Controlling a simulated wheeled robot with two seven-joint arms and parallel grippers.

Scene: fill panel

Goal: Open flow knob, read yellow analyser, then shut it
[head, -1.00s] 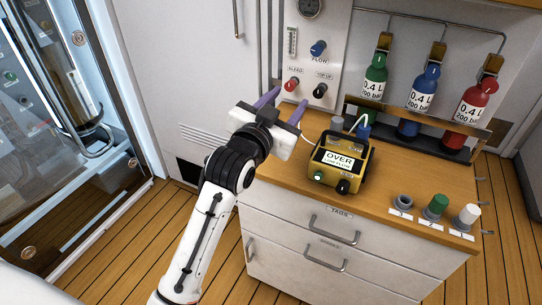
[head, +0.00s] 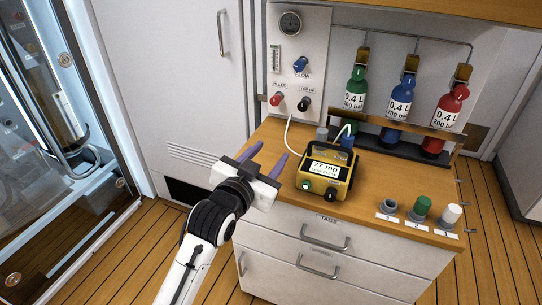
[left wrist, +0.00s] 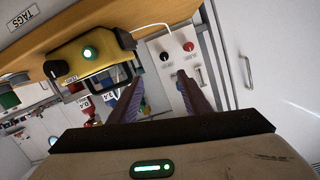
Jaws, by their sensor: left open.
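The blue flow knob (head: 300,64) is on the white panel (head: 312,42), below the round gauge; its setting is too small to tell. The yellow analyser (head: 343,181) stands on the wooden counter, its display showing what looks like "77 mg" with a smaller blurred line below. It also shows at upper left in the left wrist view (left wrist: 70,53), with a lit green button. My left gripper (head: 275,149) is open and empty, left of the analyser and below the panel, apart from both. Its fingers also show in the left wrist view (left wrist: 157,88). My right gripper is not in view.
A red bleed knob (head: 276,99) and black top-up knob (head: 303,103) sit below the flow knob. Green (head: 355,88), blue (head: 401,98) and red (head: 449,108) bottles stand at the back. Numbered holders line the counter's right front. A white hose runs to the analyser.

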